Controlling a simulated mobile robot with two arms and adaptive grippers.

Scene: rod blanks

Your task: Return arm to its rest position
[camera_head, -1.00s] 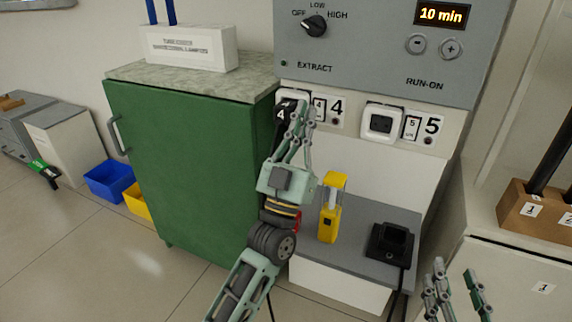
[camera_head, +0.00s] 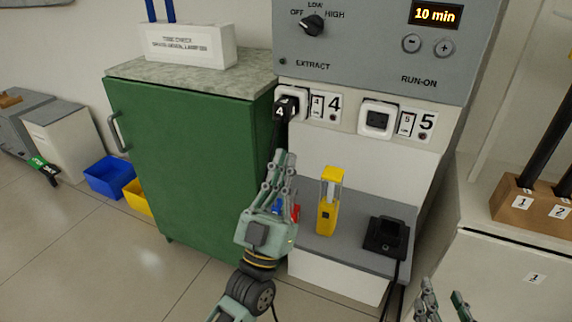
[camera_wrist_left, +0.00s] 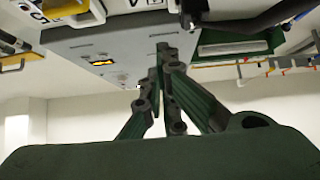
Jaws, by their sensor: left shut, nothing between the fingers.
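My left gripper (camera_head: 281,160) is in the middle of the head view, in front of the right edge of the green cabinet. Its fingers point up and are together, with nothing between them. In the left wrist view its fingers (camera_wrist_left: 163,75) also meet at the tips. A black plug marked 4 (camera_head: 284,107) sits in socket 4, just above the fingertips and apart from them. My right gripper (camera_head: 443,299) shows at the bottom edge, its two fingers apart and empty.
The green cabinet (camera_head: 190,165) stands left of the arm. A grey shelf (camera_head: 345,245) holds a yellow device (camera_head: 328,200) and a black block (camera_head: 386,237). Socket 5 (camera_head: 377,119) is empty. Blue (camera_head: 108,177) and yellow (camera_head: 136,198) bins stand on the floor at left.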

